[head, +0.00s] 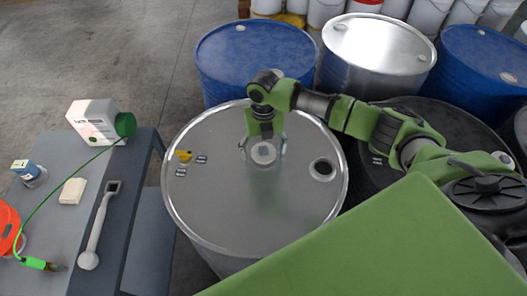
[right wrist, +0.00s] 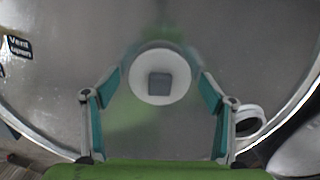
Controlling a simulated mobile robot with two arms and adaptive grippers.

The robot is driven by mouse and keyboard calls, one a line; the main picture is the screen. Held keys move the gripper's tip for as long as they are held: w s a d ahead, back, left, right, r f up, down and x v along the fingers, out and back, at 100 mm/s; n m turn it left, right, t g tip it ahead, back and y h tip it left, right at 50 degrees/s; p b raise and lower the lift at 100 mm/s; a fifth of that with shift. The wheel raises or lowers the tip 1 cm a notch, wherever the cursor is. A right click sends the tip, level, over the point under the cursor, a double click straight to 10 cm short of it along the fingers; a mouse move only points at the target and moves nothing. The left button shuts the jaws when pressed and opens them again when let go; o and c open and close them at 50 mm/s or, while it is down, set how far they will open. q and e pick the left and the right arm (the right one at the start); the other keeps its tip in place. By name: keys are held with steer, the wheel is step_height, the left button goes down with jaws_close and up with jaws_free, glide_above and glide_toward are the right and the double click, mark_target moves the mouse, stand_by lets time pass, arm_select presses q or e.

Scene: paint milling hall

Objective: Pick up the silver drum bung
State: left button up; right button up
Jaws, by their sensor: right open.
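The silver drum bung (head: 263,153) is a pale round disc on the lid of the steel drum (head: 230,215). In the right wrist view the bung (right wrist: 159,92) shows a square grey recess at its centre. My right gripper (head: 263,142) points down over the bung with its fingers spread. In the right wrist view the two fingers (right wrist: 160,84) stand one on each side of the bung, with a gap on both sides. Nothing is held. My left gripper is not in view.
A round opening (head: 322,168) is on the lid's right, and a yellow item (head: 184,155) and small labels on its left. Blue drums (head: 255,55) and a silver drum (head: 378,45) stand behind. A grey bench (head: 75,215) at left holds a wrench (head: 99,226) and a white canister (head: 95,121).

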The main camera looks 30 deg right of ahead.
steer(key=c, duration=1.2)
steer(key=shift+r, duration=0.15)
